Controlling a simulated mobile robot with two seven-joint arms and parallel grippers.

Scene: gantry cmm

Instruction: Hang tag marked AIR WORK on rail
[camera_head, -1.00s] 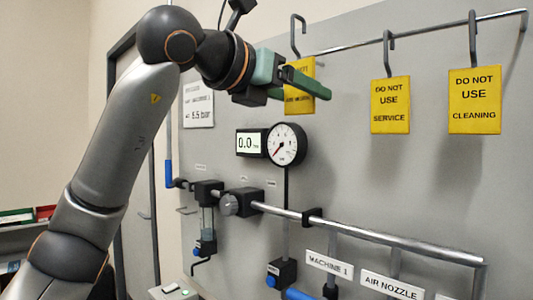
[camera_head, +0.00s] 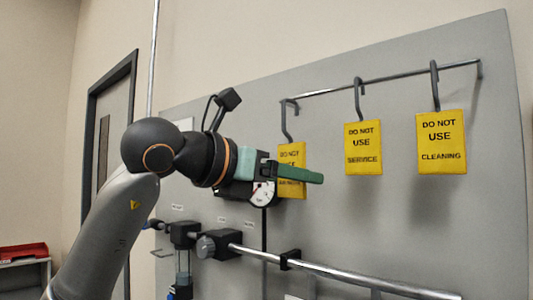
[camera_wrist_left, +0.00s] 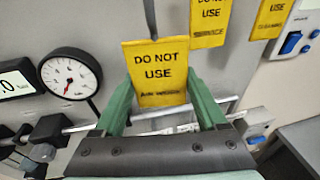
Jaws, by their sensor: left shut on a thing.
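The yellow AIR WORK tag (camera_head: 291,153) hangs from a grey hook and is held in my left gripper (camera_head: 306,173). In the left wrist view the green fingers (camera_wrist_left: 161,98) are shut on the two side edges of the tag (camera_wrist_left: 158,62). In the head view the near finger covers part of its lettering. The rail (camera_head: 390,78) runs along the upper panel. The tag's hook top is at the rail's left end; I cannot tell whether it is over the rail. My right gripper is not in view.
The SERVICE tag (camera_head: 363,146) and CLEANING tag (camera_head: 441,140) hang on the rail to the right. A round gauge (camera_wrist_left: 70,80) and lower pipe (camera_head: 340,272) are on the panel below. The rail between the hooks is clear.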

